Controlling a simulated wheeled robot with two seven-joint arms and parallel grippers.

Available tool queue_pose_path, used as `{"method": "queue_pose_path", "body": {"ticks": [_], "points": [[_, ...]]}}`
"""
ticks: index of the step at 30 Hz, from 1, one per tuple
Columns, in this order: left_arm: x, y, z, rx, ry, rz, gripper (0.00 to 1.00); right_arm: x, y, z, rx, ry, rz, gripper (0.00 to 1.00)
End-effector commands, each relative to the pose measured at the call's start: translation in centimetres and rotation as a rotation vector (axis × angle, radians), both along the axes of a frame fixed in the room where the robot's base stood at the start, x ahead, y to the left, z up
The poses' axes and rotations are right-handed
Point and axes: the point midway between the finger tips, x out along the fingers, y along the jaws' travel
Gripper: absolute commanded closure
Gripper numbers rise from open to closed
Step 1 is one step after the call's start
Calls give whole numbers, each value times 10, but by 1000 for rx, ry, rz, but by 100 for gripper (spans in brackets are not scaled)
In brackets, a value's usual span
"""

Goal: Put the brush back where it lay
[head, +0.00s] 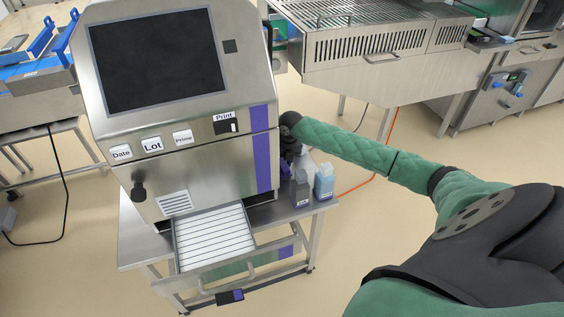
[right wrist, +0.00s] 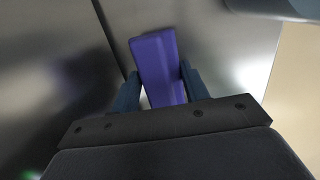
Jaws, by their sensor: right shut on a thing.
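The brush (right wrist: 160,68) shows in the right wrist view as a purple block-like piece between my two fingers; its bristles are not visible. My right gripper (right wrist: 160,82) is shut on it, close to a grey metal surface. My left gripper is not in view.
A slatted tray (head: 212,240) juts from the sealer's front. A steel conveyor machine (head: 375,45) stands behind.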

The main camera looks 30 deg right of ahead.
Motion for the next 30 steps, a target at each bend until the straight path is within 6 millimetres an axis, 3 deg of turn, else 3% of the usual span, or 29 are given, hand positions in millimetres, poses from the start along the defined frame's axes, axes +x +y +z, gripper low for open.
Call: {"method": "queue_pose_path", "body": {"ticks": [3, 4, 7, 16, 21, 24, 30], "points": [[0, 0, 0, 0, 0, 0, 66, 0, 0, -1, 0, 0, 0, 84], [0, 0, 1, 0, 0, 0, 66, 0, 0, -1, 0, 0, 0, 51], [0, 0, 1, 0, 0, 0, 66, 0, 0, -1, 0, 0, 0, 33], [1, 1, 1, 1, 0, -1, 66, 0, 0, 0, 0, 0, 0, 33], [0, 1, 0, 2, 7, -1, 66, -1, -3, 13, -3, -3, 1, 33], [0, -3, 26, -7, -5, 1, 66, -3, -4, 29, -2, -4, 1, 33], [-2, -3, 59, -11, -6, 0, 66, -8, -8, 68, -2, -4, 1, 33]]}}
